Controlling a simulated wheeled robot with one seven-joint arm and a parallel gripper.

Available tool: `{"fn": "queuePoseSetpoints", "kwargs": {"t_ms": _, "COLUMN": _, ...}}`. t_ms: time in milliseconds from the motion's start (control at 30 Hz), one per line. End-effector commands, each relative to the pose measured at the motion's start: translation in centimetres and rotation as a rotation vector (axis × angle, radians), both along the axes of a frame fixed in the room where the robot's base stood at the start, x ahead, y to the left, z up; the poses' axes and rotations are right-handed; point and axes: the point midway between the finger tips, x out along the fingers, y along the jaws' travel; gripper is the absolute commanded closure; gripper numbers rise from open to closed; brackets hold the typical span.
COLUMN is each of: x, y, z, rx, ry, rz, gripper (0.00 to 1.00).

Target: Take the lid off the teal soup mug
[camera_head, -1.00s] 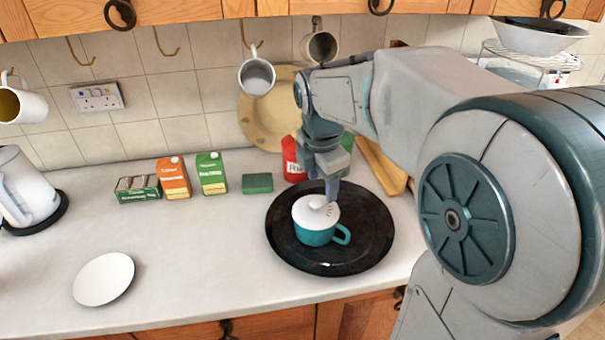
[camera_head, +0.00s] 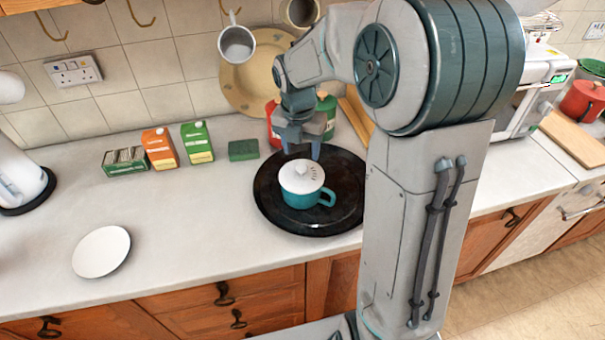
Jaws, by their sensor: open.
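The teal soup mug (camera_head: 300,199) stands upright on a round black tray (camera_head: 268,212), its handle pointing right. Its white lid (camera_head: 301,177) sits on top, with a small raised knob. My gripper (camera_head: 302,154) points down just above and behind the lid, with its two fingers apart and nothing between them. I cannot tell whether a fingertip touches the lid.
A white plate (camera_head: 101,251) lies on the counter at the left. Cartons (camera_head: 160,149) and a green sponge (camera_head: 243,150) stand along the back. A red container (camera_head: 273,124) is behind my gripper. Mugs hang on the wall above.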

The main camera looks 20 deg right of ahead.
Motion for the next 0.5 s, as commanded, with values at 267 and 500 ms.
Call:
{"fn": "queuePoseSetpoints", "kwargs": {"t_ms": 267, "x": -0.5, "y": 0.1, "z": -2.8, "rx": 0.000, "ry": 0.004, "rz": 0.001, "gripper": 0.46}}
{"fn": "queuePoseSetpoints", "kwargs": {"t_ms": 500, "x": -0.3, "y": 0.0, "z": -5.5, "rx": 0.001, "ry": 0.001, "rz": -0.001, "gripper": 0.46}}
